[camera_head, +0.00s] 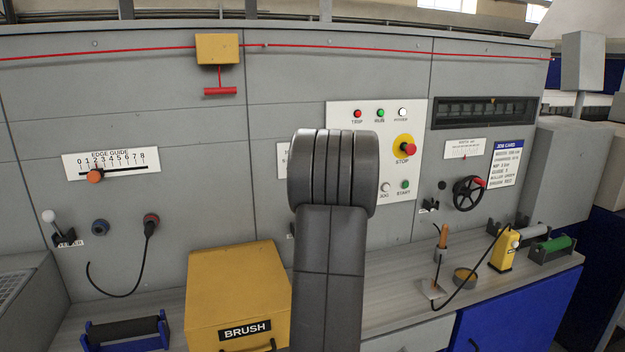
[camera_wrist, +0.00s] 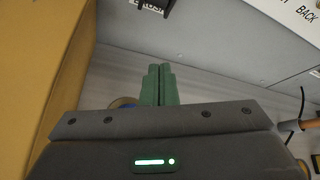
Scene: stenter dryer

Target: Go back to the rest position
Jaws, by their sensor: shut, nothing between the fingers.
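My arm rises through the middle of the body camera view and hides part of the panel behind it. My gripper is not visible in that view. In the wrist view my gripper (camera_wrist: 160,86) shows two green fingers side by side, shut with nothing between them. They point toward the grey worktop (camera_wrist: 215,88) and the grey panel wall (camera_wrist: 215,40). A yellow surface (camera_wrist: 40,65) stands close on the left in the wrist view.
The yellow BRUSH box (camera_head: 238,290) stands left of my arm. On the right of the worktop (camera_head: 400,325) are a yellow handheld device (camera_head: 503,250), a copper-coloured upright rod (camera_head: 442,236) and a green roller (camera_head: 556,244). The panel carries a red STOP button (camera_head: 408,149) and a handwheel (camera_head: 467,194).

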